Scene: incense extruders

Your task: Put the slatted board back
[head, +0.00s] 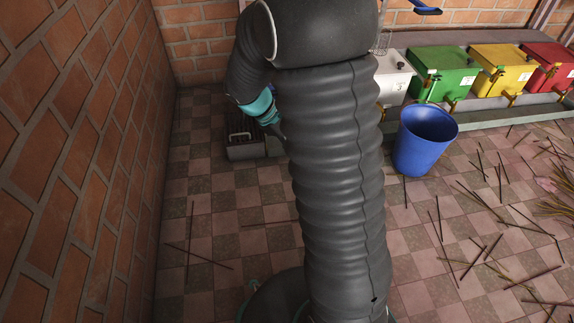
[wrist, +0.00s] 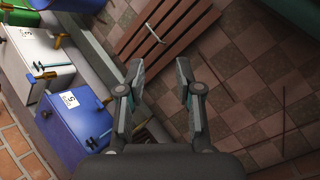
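The slatted board (wrist: 168,28) shows in the wrist view as reddish-brown parallel slats with a small light metal piece across them. It lies at a slant at the top of that view, apparently on the tiled floor beside the long ledge.
A blue bin (head: 425,140) stands right of my arm. White, green (head: 443,72), yellow and red extruders line the ledge; a blue one (wrist: 72,115) is near my gripper. Sticks litter the right floor.

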